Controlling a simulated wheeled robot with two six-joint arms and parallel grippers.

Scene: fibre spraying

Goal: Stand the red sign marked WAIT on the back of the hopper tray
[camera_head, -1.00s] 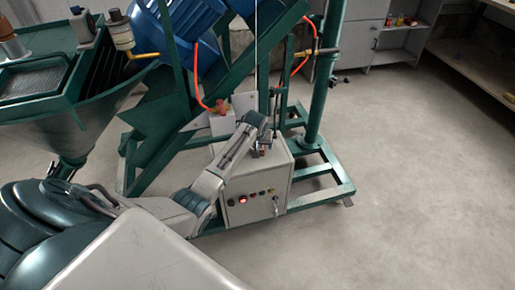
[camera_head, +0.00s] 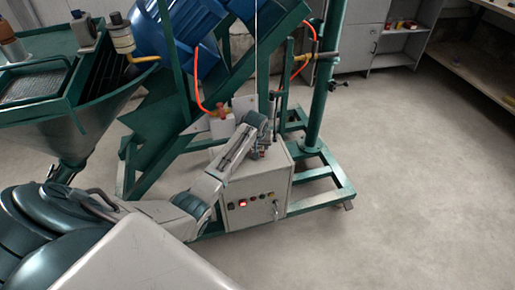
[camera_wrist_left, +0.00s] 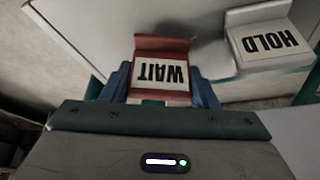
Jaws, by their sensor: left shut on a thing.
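The red sign (camera_wrist_left: 162,46) with a white face marked WAIT is between the blue fingers of my left gripper (camera_wrist_left: 163,88) in the left wrist view. The fingers are shut on it, and its lettering appears upside down there. In the head view my left arm reaches over the pale control box (camera_head: 238,190); the left gripper (camera_head: 261,152) is small and mostly hidden behind my wrist, and the sign cannot be made out. The hopper tray (camera_head: 72,97) is green and stands at the upper left, well away from the gripper. My right gripper is not in view.
A white sign (camera_wrist_left: 270,40) marked HOLD stands close beside the red one in the left wrist view. A green frame with a blue motor (camera_head: 185,35) rises behind the control box. A bottle (camera_head: 12,42) stands near the tray. Floor at right is clear.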

